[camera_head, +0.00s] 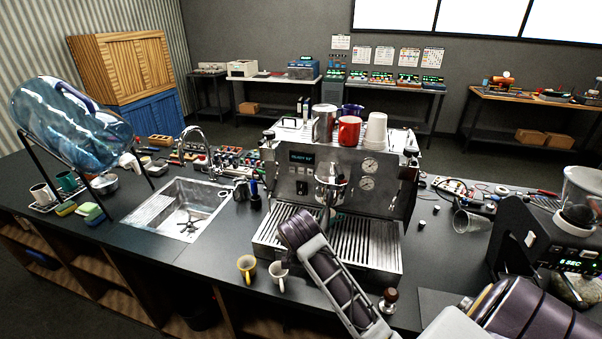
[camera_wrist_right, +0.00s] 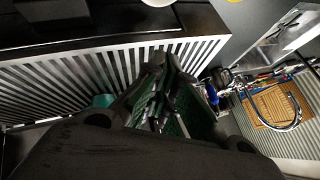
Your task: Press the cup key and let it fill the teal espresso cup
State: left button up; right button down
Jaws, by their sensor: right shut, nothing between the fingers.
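The espresso machine (camera_head: 388,205) stands in the middle of the counter with a lit display (camera_head: 301,157) on its front. My right arm reaches across its drip tray (camera_head: 370,243). In the right wrist view my right gripper (camera_wrist_right: 160,68) is shut and empty above the tray slats. The teal espresso cup (camera_wrist_right: 103,101) shows there as a small teal patch by the slats, mostly hidden by the gripper. In the head view my arm and the brew group cover that area. I cannot make out the cup key or whether a fingertip touches it. My left gripper is out of view.
A tamper (camera_head: 388,300) stands at right. The sink (camera_head: 180,215) lies left of the machine.

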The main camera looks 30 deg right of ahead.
aim_at(301, 170)
jog(key=w+d+r+m+t+h, duration=0.1)
jog(key=w+d+r+m, duration=0.4)
jog(key=w+r+m, duration=0.3)
notch_tip(301, 170, up, 2)
jog(key=shift+w+r+t+h, duration=0.2)
jog(key=shift+w+t+h, duration=0.1)
jog(key=shift+w+t, duration=0.15)
jog(key=shift+w, duration=0.15)
jog(key=shift+w+d, duration=1.4)
jog(key=shift+d, duration=0.25)
jog(key=shift+w+d, duration=1.35)
jog(key=shift+d, duration=0.25)
jog(key=shift+w+d, duration=0.55)
jog(key=shift+d, duration=0.15)
dwell(1.0)
jog(key=shift+s+a, duration=0.6)
jog(key=shift+a, duration=0.05)
jog(key=shift+a, duration=0.1)
dwell(0.4)
